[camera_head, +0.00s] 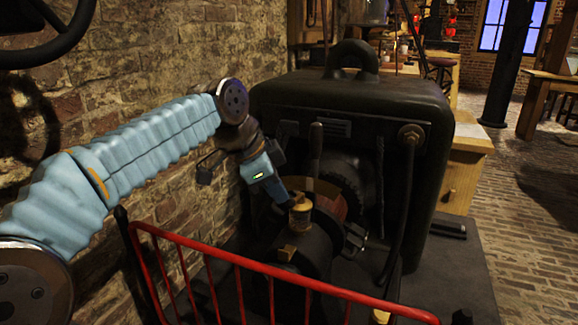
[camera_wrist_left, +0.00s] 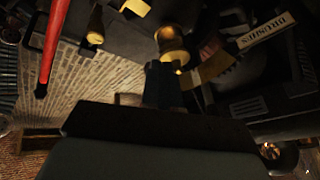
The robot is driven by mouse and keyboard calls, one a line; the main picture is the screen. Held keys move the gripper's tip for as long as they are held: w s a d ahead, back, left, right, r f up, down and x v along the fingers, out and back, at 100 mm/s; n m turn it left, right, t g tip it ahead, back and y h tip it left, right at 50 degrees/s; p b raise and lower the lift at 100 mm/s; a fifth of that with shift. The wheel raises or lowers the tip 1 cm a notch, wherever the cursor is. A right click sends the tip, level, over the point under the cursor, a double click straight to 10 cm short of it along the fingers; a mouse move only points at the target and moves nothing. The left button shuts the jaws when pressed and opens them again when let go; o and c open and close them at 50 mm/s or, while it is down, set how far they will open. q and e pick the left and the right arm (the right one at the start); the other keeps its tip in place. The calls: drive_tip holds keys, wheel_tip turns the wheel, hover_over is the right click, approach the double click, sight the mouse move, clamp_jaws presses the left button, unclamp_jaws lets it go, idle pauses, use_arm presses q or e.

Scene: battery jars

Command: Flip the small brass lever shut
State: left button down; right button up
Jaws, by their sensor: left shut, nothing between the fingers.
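A small brass cup-like fitting (camera_head: 300,213) stands on top of the dark round machine housing. My left gripper (camera_head: 285,200) reaches down to it from the upper left, with its tips right at the brass. In the left wrist view the shut fingers (camera_wrist_left: 163,68) point at the brass fitting (camera_wrist_left: 171,42) and overlap its lower edge. They hold nothing. Whether they touch the brass I cannot tell. The lever itself is too small and dark to tell apart from this fitting. My right gripper is not in view.
A red railing (camera_head: 250,262) runs across the front of the machine. A large dark cabinet (camera_head: 345,105) with a thick hose (camera_head: 408,195) stands behind. A brick wall (camera_head: 170,60) is close on the left. A label with "BRUSHES" (camera_wrist_left: 264,34) shows beside the fitting.

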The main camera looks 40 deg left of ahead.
use_arm(q)
drive_tip(key=shift+w+a+f, duration=0.1)
drive_tip(key=shift+w+a, duration=0.05)
drive_tip(key=shift+w, duration=0.45)
drive_tip(key=p+v, duration=0.4)
drive_tip(key=v, duration=1)
drive_tip(key=shift+s+a, duration=0.15)
drive_tip(key=shift+s, duration=0.05)
